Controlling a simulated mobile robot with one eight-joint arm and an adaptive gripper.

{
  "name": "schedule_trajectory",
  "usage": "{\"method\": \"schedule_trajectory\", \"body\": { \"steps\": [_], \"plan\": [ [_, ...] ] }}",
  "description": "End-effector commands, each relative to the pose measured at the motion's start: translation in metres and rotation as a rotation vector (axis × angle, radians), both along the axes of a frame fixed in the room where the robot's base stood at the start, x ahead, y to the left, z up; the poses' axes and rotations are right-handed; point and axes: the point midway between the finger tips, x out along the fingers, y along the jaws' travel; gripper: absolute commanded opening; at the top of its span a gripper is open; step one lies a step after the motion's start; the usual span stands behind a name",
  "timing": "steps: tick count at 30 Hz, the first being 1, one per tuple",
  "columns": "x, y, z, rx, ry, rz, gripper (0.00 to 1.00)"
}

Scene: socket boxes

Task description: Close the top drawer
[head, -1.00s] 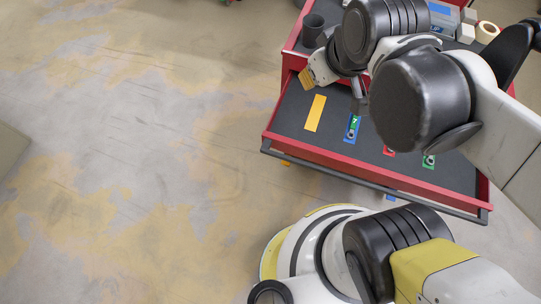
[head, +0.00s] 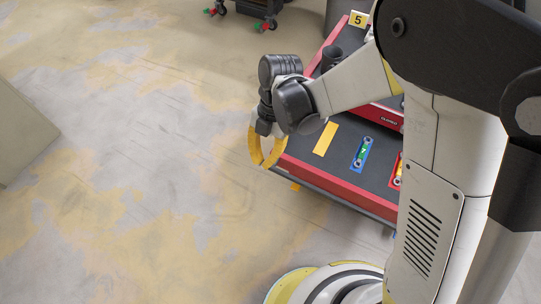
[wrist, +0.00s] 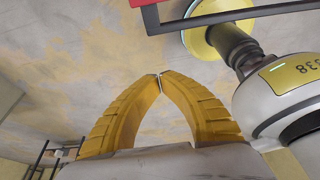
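The red drawer (head: 345,190) of the tool cabinet stands pulled out in the head view. Its dark-lined inside shows, and my arm hides its right part. A dark bar runs along its front; a corner of this bar (wrist: 150,20) shows at the top of the wrist view. My gripper (head: 266,167) is at the drawer's front left corner, pointing down, with its yellow fingers bowed and empty. In the wrist view the fingertips (wrist: 159,75) meet. Whether the gripper touches the drawer I cannot tell.
In the drawer lie a yellow strip (head: 325,139), a blue piece (head: 361,155) and a red piece (head: 398,170). A dark cup (head: 331,56) and a yellow "5" sign (head: 358,19) are on the cabinet top. A wheeled cart (head: 250,8) stands behind.

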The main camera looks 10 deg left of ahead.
Motion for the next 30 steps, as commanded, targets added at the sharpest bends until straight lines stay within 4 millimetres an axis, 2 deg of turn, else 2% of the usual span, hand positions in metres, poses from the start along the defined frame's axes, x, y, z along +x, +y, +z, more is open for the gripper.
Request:
{"method": "schedule_trajectory", "body": {
  "steps": [15,21,30],
  "plan": [
    [-0.027,0.010,-0.095,-0.001,-0.002,-0.005,0.00],
    [0.001,-0.001,-0.090,-0.001,-0.003,-0.007,0.00],
    [0.009,-0.004,-0.088,-0.001,-0.003,-0.006,0.00]
  ]
}}
